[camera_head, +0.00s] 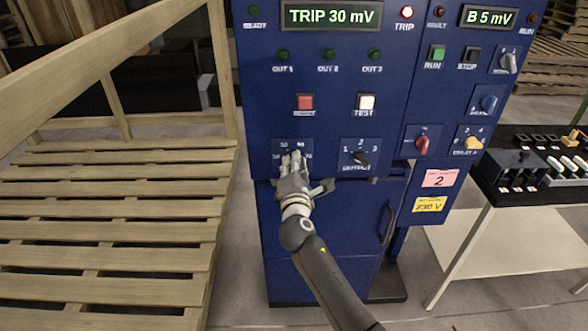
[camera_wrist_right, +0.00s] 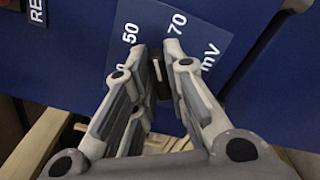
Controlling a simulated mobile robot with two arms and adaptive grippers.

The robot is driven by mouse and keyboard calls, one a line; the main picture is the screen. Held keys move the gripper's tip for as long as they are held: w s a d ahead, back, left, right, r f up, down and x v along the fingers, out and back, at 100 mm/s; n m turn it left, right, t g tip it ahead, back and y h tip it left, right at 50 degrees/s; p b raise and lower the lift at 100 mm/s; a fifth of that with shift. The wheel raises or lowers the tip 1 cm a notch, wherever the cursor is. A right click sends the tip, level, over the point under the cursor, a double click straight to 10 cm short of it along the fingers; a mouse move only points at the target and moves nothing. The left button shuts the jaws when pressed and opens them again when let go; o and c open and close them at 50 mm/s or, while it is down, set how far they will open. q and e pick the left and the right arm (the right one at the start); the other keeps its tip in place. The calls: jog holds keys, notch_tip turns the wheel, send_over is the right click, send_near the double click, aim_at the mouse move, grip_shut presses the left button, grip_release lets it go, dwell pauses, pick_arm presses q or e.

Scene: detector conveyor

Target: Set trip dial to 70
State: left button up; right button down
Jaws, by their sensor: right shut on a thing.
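The trip dial's blue plate (camera_head: 279,149) is at the lower left of the blue panel, marked with small numbers. My right gripper (camera_head: 293,160) is at this plate and covers most of the dial. In the right wrist view my right gripper (camera_wrist_right: 156,62) is shut on the dark trip dial knob (camera_wrist_right: 160,78). The numbers 50 and 70 and the letters mV show on the plate (camera_wrist_right: 155,22) there. The display (camera_head: 331,16) reads TRIP 30 mV. My left gripper is not in view.
The output dial (camera_head: 360,157) is just right of the trip dial. A red button (camera_head: 305,102) and a white test button (camera_head: 366,102) are above. A red knob (camera_head: 422,145) is farther right. A wooden pallet (camera_head: 110,210) stands left, and a table (camera_head: 510,200) right.

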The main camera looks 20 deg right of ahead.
jog(key=shift+m+b, duration=1.35)
jog(key=shift+m, duration=1.75)
jog(key=shift+r, duration=0.1)
jog(key=c, duration=1.5)
grip_release()
jog(key=shift+o, duration=0.2)
jog(key=shift+w+f, duration=0.1)
jog(key=shift+f, duration=0.1)
jog(key=v, duration=1.2)
